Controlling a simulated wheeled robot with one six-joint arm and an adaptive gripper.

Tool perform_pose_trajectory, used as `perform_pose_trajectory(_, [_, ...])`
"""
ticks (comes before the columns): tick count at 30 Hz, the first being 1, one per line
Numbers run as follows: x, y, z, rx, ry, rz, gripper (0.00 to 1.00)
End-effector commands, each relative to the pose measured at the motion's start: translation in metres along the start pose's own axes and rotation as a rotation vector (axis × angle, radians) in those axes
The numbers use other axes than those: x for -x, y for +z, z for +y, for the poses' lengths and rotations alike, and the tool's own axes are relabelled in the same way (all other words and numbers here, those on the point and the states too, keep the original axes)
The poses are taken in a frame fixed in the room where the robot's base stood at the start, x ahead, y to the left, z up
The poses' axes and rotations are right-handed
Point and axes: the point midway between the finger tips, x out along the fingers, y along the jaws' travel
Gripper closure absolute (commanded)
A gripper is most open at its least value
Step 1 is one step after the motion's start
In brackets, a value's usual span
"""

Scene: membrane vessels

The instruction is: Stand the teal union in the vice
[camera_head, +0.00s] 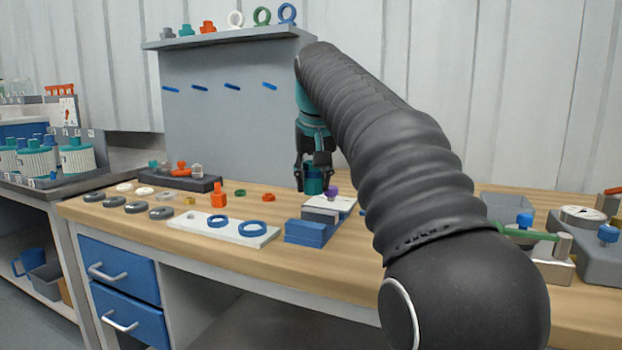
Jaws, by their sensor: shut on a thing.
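My gripper (315,176) points down above the back part of the workbench, its fingers shut on the teal union (314,184). The union is a short dark teal cylinder, held upright, partly covered by the fingers. The vice (306,232), with a blue body and pale grey upper parts, stands on the bench just below and in front of it. The union's lower end shows close to the vice's far side. I cannot tell whether it touches the vice or hangs clear.
A purple piece (332,192) is beside the gripper at the vice. A white plate with blue rings (224,228) lies left of the vice. An orange fitting (217,195), a dark tray (180,180) and several grey rings are farther left. My arm hides bench to the right.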

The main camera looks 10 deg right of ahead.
Motion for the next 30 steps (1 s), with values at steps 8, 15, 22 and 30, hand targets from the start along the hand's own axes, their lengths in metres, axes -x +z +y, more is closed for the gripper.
perform_pose_trajectory(8, [-0.015, 0.006, -0.001, 0.002, -0.001, 0.0, 0.97])
perform_pose_trajectory(15, [-0.027, 0.011, -0.002, 0.004, -0.001, 0.0, 0.97])
perform_pose_trajectory(22, [-0.037, 0.016, -0.003, 0.004, -0.002, 0.0, 0.97])
perform_pose_trajectory(30, [-0.051, 0.022, -0.003, 0.004, -0.002, 0.001, 0.97])
